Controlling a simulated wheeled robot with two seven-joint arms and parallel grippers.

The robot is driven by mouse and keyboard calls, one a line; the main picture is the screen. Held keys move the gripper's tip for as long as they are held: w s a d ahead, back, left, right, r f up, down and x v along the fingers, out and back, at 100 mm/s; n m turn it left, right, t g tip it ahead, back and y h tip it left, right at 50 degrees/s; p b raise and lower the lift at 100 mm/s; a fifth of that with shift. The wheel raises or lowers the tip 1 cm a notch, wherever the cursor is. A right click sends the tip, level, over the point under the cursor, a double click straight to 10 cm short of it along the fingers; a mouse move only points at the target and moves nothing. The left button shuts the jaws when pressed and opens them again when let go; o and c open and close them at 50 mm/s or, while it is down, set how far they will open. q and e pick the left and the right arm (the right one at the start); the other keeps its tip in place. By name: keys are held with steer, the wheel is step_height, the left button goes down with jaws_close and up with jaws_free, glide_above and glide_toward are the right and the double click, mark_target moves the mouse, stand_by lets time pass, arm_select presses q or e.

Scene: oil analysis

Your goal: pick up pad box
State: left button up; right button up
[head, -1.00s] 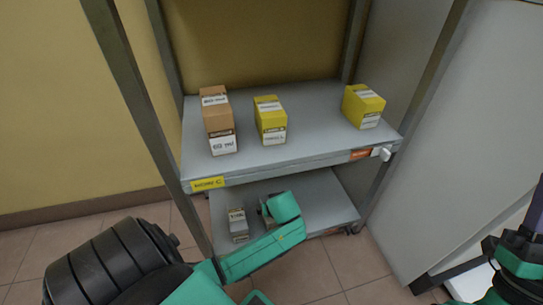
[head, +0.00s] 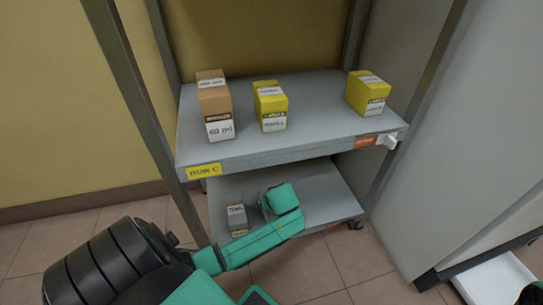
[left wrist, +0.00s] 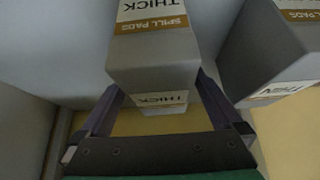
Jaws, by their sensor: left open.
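A grey pad box labelled SPILL PADS THICK (left wrist: 152,62) fills the upper middle of the left wrist view, between and beyond my open left fingers (left wrist: 162,88). I cannot tell whether they touch it. A grey box with a THIN label (left wrist: 270,55) is at the right.
The upper shelf (head: 330,90) holds a tall brown box (head: 213,100) and two yellow boxes (head: 270,106) (head: 368,93). It overhangs the lower shelf (head: 323,190). Metal posts frame the rack. A grey cabinet side (head: 460,150) stands at the right. The lower shelf's right part is clear.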

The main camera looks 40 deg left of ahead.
arm_select(q)
steer(key=shift+x, duration=0.95)
steer(key=shift+s, duration=0.1)
steer(key=c, duration=1.5)
steer(key=shift+r, duration=0.1)
